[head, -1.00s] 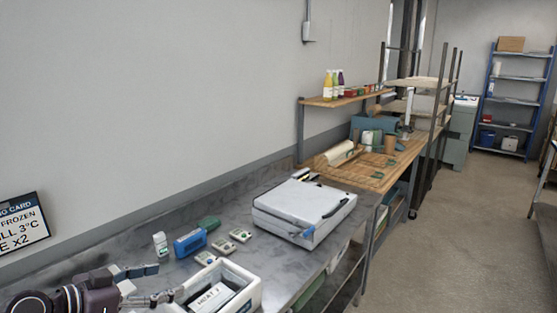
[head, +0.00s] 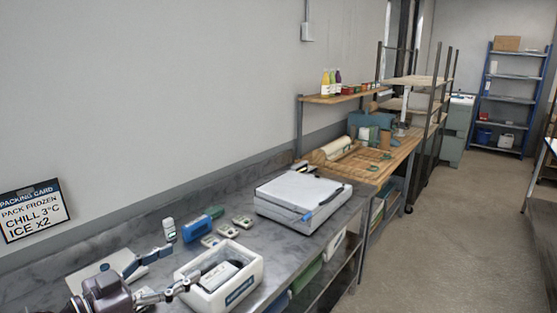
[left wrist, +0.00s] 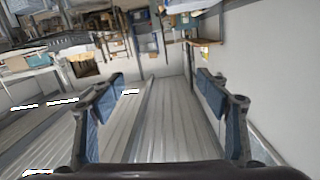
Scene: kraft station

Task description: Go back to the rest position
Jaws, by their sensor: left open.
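My left gripper (head: 158,276) is at the lower left of the head view, over the near end of the grey metal bench (head: 165,214). Its two fingers are spread with nothing between them. In the left wrist view my left gripper (left wrist: 165,95) also shows its blue-padded fingers wide apart and empty. A white open box (head: 254,278) with a dark-labelled pack inside stands just right of the gripper. In the head view one finger comes close to the box's left rim; I cannot tell whether they touch. My right gripper is not in view.
A white flat-lidded device (head: 302,194) stands farther along the bench. A blue handheld device (head: 195,229), a small white bottle (head: 169,230) and several small packs lie between. The floor aisle (head: 440,235) at right is clear.

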